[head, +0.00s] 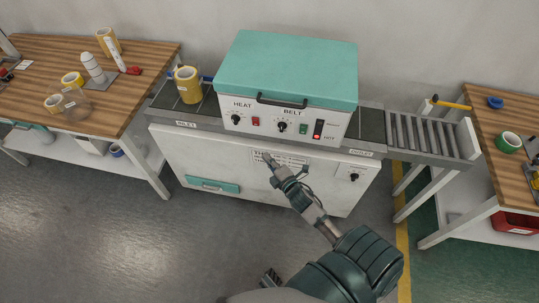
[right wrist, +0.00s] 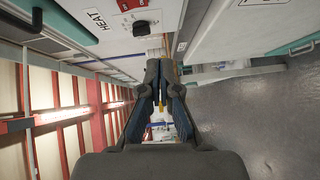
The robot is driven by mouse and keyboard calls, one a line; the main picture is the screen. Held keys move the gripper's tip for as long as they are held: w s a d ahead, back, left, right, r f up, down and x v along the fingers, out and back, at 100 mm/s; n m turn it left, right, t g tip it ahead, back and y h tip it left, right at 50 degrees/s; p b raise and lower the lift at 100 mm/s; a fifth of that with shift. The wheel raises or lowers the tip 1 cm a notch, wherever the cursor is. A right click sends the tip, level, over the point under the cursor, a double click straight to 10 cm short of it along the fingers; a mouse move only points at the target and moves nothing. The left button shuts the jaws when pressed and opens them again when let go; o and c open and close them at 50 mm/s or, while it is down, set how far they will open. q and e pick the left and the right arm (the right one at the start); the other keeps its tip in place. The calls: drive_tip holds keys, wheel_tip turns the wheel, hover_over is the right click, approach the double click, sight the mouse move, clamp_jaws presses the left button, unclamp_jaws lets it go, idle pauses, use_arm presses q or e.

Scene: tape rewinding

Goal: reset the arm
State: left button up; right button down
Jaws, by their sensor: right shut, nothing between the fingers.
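My right gripper (head: 268,158) is shut and empty. In the head view it is in front of the machine's white front panel, below the control knobs. It also shows in the right wrist view (right wrist: 160,68), fingers together.
A yellow tape roll (head: 187,84) stands on the inlet belt at the left. A roller conveyor (head: 425,135) leads right to a wooden table (head: 510,180) with a green tape roll (head: 508,142). Floor in front is clear.

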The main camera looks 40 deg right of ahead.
drive_tip(key=s+a+f+m+g, duration=0.2)
drive_tip(key=s+f+m+g, duration=0.25)
drive_tip(key=f, duration=0.65)
drive_tip(key=s+a+f+m+g, duration=0.25)
drive_tip(key=s+f, duration=0.25)
drive_tip(key=f, duration=0.7)
use_arm(q)
drive_tip(key=shift+s+a+f, duration=0.15)
drive_tip(key=shift+s+a, duration=0.05)
drive_tip(key=shift+a, duration=0.15)
use_arm(e)
drive_tip(key=s+a+f+m+g, duration=0.3)
drive_tip(key=s+a+f+g, duration=0.1)
drive_tip(key=s+f, duration=0.4)
drive_tip(key=s+a+f+m+g+y, duration=0.1)
drive_tip(key=s+a+f+m+g, duration=0.3)
drive_tip(key=s+f, duration=0.4)
drive_tip(key=shift+s+a+f+g, duration=0.3)
drive_tip(key=shift+s+a, duration=0.3)
drive_tip(key=shift+s, duration=1.9)
